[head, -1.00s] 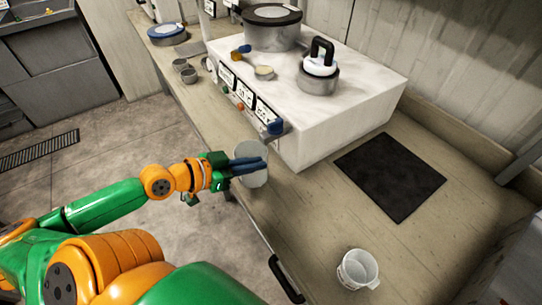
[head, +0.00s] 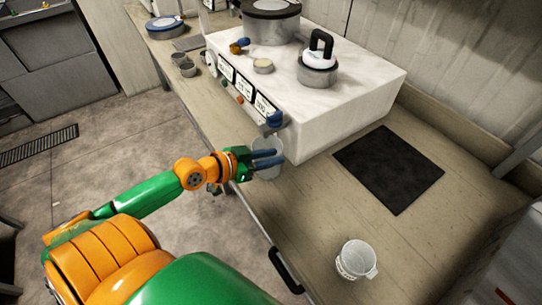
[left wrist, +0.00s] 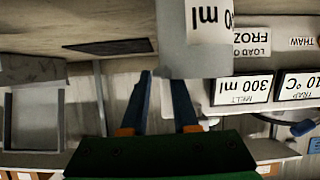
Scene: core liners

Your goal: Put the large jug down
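A large clear jug (head: 277,172) is upright at the near edge of the counter, beside the white block's near corner. My left gripper (head: 266,158) is at its upper part, with the two blue fingers spread and a gap between them. In the left wrist view, which is upside down, the grey jug (left wrist: 190,65) carries a white label ending in "0 ml". One fingertip overlaps the jug's rim and the other is just beside its edge. The jug's base seems at counter level, but contact is hard to tell. My right gripper is not in view.
A smaller white jug (head: 357,261) stands at the front of the counter. A black mat (head: 388,170) lies behind it. The white block (head: 350,90) carries a lidded pot (head: 270,28) and a black-handled vessel (head: 317,75). Bare counter (head: 310,205) lies right of the large jug.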

